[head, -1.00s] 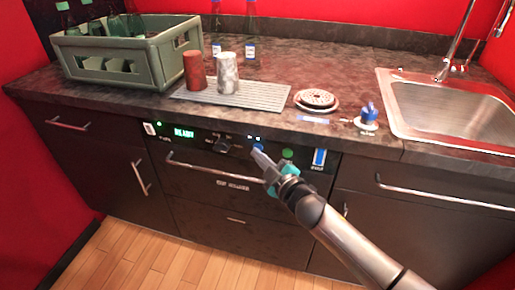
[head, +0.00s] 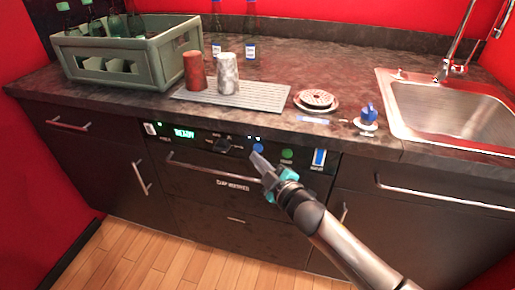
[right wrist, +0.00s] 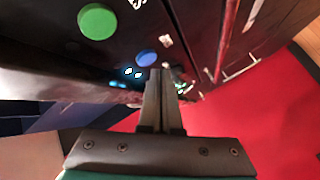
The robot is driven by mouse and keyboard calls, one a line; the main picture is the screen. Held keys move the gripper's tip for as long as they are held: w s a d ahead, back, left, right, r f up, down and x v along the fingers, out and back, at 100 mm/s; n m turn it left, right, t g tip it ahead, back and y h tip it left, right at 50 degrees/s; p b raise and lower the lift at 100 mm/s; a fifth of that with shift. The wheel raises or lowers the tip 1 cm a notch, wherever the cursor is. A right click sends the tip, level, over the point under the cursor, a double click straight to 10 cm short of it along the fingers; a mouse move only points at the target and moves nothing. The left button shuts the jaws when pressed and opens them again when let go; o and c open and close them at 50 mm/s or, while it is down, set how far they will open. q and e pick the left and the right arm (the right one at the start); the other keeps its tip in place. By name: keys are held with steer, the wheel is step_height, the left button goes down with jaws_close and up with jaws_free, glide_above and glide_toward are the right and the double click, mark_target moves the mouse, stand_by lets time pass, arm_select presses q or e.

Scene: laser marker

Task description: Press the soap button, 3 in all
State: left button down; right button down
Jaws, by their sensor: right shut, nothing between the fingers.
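A blue round button (head: 258,148) sits on the dark control panel of the machine under the counter, left of a green button (head: 287,154). I take the blue one to be the soap button; its label is too small to read. Two small lit lamps (head: 253,138) are just above it. My right gripper (head: 256,158) is shut and empty, its tips just below and in front of the blue button, which shows uncovered. In the right wrist view, the blue button (right wrist: 146,57) lies just beyond the fingertips (right wrist: 160,72), seemingly apart from them. My left gripper is not in view.
The panel also has a dark knob (head: 222,145), a green lit display (head: 184,133) and a blue-and-white strip (head: 319,158). A handle bar (head: 205,171) runs below. On the counter are a crate, two cups, a drain mat (head: 260,97), and a sink (head: 450,110).

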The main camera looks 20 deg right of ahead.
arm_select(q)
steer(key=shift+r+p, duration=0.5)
arm_select(e)
steer(key=s+a, duration=0.2)
steer(key=s, duration=0.2)
steer(key=shift+s+a, duration=0.1)
steer(key=shift+a, duration=0.3)
stand_by(1.9)
